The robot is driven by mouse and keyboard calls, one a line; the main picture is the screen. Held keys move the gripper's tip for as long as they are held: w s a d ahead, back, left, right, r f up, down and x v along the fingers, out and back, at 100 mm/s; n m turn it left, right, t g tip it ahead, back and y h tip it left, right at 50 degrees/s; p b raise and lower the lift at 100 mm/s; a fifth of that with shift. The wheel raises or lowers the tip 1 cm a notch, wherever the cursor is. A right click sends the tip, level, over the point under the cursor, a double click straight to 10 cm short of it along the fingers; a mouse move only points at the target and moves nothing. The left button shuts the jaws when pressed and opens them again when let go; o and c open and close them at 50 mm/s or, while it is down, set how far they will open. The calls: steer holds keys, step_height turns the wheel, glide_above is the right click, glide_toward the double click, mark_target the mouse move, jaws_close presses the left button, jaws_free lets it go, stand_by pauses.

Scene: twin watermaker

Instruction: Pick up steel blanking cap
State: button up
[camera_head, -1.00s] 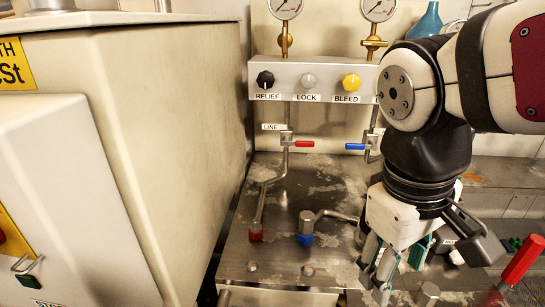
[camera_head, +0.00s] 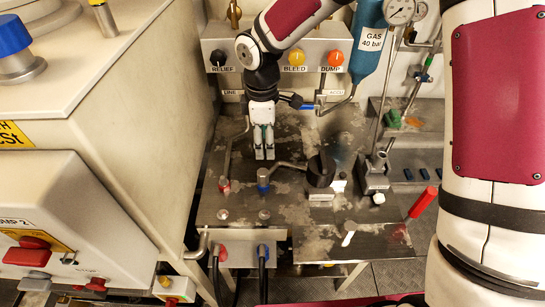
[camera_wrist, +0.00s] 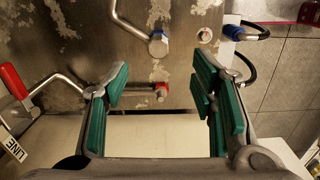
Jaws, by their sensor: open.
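Two small round steel pieces sit on the front of the steel bench, one (camera_head: 223,215) in front of the red-ringed pipe end (camera_head: 224,185) and one (camera_head: 264,215) in front of the blue-ringed pipe end (camera_head: 263,180). I cannot tell for sure which thing is the steel blanking cap. One round piece (camera_wrist: 205,36) shows in the wrist view. My gripper (camera_head: 264,154) is open and empty, pointing down above the bench behind the pipe ends. In the wrist view its green pads (camera_wrist: 165,98) stand wide apart, with the red-ringed pipe end (camera_wrist: 161,91) in the gap, apparently below.
A black knob-like part (camera_head: 320,171) stands right of the blue-ringed pipe. A red-handled lever (camera_head: 422,202) is at the bench's right. Hoses plug into a front panel (camera_head: 240,248). A large cream cabinet (camera_head: 140,110) closes the left side. A valve panel (camera_head: 270,58) stands behind.

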mark_target(263, 172)
steer(key=shift+n, duration=0.3)
steer(key=f, duration=0.6)
steer(key=f+p, duration=0.1)
steer(key=f, duration=0.2)
steer(key=shift+w+a, duration=0.2)
steer(key=shift+a, duration=0.15)
steer(key=shift+a+f+p, duration=0.15)
steer(key=shift+f+p, duration=0.45)
steer(key=shift+f, duration=2.15)
jaws_close()
